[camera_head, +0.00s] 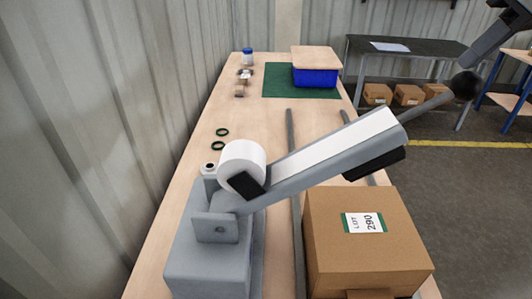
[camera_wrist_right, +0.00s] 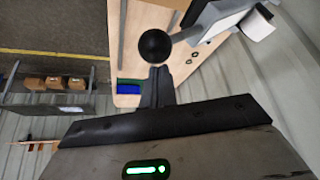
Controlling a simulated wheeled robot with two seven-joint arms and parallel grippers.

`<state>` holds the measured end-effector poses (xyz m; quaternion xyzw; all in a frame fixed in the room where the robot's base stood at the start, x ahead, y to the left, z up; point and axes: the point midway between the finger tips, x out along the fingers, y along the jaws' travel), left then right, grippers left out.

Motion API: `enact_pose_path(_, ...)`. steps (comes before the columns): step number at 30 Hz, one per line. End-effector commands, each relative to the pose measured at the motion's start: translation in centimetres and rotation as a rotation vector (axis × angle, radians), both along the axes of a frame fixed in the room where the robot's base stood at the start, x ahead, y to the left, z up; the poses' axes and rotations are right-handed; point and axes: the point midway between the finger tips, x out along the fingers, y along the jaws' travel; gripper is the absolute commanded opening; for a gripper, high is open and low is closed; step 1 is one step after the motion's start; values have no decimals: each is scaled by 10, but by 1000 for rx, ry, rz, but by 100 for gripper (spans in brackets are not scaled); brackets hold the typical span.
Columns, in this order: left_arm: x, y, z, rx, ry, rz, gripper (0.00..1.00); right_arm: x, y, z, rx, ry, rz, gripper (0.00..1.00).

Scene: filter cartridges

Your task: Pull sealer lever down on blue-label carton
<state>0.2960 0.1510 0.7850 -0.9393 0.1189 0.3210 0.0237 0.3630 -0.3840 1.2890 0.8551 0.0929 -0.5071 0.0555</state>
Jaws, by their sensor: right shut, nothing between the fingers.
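The grey sealer (camera_head: 215,245) stands on the bench with its long lever (camera_head: 335,155) raised at a slant, carrying a white tape roll. The lever ends in a black ball knob (camera_head: 466,85), which also shows in the wrist view (camera_wrist_right: 154,45). A closed brown carton (camera_head: 365,250) sits under the lever; its white "LOT 290" label (camera_head: 363,222) has a green border, not blue. My right gripper (camera_head: 470,63) is shut and empty, its tips just above the knob; I cannot tell if they touch. In the wrist view its fingers (camera_wrist_right: 157,72) point at the knob. My left gripper is out of view.
Grey rails (camera_head: 291,150) run along the bench (camera_head: 225,105). Behind are a green mat (camera_head: 275,88), a blue bin (camera_head: 315,77), a jar (camera_head: 248,57) and dark rings (camera_head: 218,146). A dark shelf table (camera_head: 420,50) with small cartons stands beyond.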

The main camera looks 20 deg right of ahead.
Motion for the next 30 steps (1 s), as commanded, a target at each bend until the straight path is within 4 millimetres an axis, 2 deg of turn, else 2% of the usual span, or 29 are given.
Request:
enact_pose_path(7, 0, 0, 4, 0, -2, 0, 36, 1, 0, 11, 2, -1, 0, 0)
enact_pose_path(30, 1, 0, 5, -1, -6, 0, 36, -21, -66, 71, 1, 0, -3, 0)
